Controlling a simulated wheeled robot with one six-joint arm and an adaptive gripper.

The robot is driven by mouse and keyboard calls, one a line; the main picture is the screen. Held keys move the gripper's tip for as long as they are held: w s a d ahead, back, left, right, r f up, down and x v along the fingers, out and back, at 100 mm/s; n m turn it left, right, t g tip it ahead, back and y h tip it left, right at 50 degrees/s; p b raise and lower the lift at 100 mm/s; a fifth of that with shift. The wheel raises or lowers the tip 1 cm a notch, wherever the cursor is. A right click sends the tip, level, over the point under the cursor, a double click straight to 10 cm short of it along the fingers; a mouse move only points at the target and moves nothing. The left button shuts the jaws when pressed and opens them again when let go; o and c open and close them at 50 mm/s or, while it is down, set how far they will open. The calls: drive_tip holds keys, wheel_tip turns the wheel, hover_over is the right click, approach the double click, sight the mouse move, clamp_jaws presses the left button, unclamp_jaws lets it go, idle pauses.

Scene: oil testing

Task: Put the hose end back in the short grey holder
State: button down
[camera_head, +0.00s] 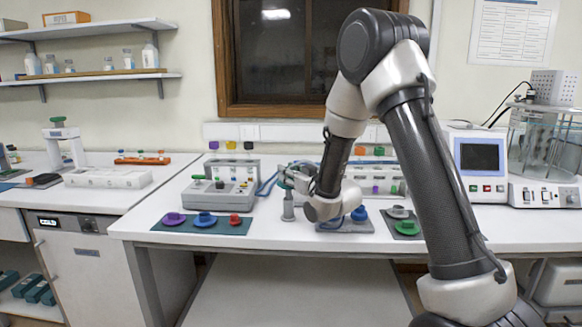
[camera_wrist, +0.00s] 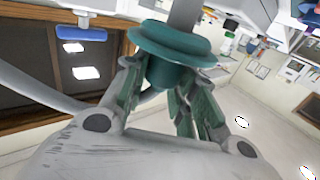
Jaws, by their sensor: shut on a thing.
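My gripper (camera_wrist: 163,76) is shut on the green hose end (camera_wrist: 172,45), a flanged teal piece, in the wrist view. A grey stem (camera_wrist: 185,14) shows beyond the flange. In the head view my gripper (camera_head: 290,179) is small and at the front of the bench's back row, just above the short grey holder (camera_head: 288,209). The holder is an upright grey cylinder on the white bench. The hose end is mostly hidden by the gripper there. I cannot tell whether it touches the holder or sits in it.
A blue hose (camera_head: 266,187) runs beside a grey device (camera_head: 220,190) left of my gripper. A teal mat (camera_head: 178,227) with purple, blue and red pieces lies at front left. A grey mat (camera_head: 345,228) with a blue piece (camera_head: 359,214) lies to the right, close to my wrist.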

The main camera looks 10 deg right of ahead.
sight(288, 189)
drive_tip(key=shift+f, duration=1.5)
drive_tip(key=shift+s+f, duration=0.1)
drive_tip(key=shift+f, duration=0.4)
idle(0.3)
drive_tip(key=c, duration=1.4)
unclamp_jaws()
